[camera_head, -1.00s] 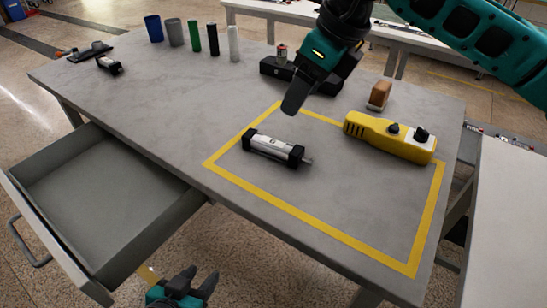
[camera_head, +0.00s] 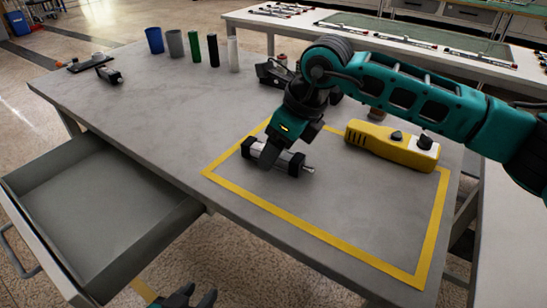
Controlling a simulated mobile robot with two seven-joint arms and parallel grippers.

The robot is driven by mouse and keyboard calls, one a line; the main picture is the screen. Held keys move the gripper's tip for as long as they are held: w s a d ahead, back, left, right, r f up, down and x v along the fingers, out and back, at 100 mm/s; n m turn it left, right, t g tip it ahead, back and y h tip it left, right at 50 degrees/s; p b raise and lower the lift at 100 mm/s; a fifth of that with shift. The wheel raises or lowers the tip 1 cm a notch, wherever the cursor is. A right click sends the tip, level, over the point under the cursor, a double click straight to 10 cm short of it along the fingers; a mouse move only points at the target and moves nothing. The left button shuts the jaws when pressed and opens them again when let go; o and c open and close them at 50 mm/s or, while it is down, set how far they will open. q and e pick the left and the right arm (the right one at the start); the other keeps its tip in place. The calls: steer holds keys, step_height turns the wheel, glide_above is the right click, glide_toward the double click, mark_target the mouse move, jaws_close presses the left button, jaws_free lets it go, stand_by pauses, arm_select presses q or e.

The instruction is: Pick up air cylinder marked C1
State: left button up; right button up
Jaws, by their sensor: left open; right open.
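A silver air cylinder with black end caps (camera_head: 297,165) lies inside the yellow taped outline on the grey table; its marking cannot be read. My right gripper (camera_head: 267,160) points down at it from above, with its fingers covering part of the cylinder's middle. The fingers are open; whether they touch the cylinder cannot be told. My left gripper (camera_head: 192,298) is open and empty at the bottom edge, below the table and beside the open drawer. A similar dark, smaller-looking cylinder (camera_head: 109,75) lies at the table's far left.
A yellow control pendant (camera_head: 388,145) lies at the back right of the taped outline (camera_head: 320,234). Several upright tubes, including a blue one (camera_head: 154,40), stand along the back edge. A drawer (camera_head: 90,215) hangs open at the front left. The table's left half is mostly clear.

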steer(key=shift+w+a+f, duration=0.15)
steer(key=shift+a+f, duration=0.05)
steer(key=shift+f, duration=0.35)
steer(key=shift+c, duration=0.4)
steer(key=shift+r, duration=0.1)
jaws_close()
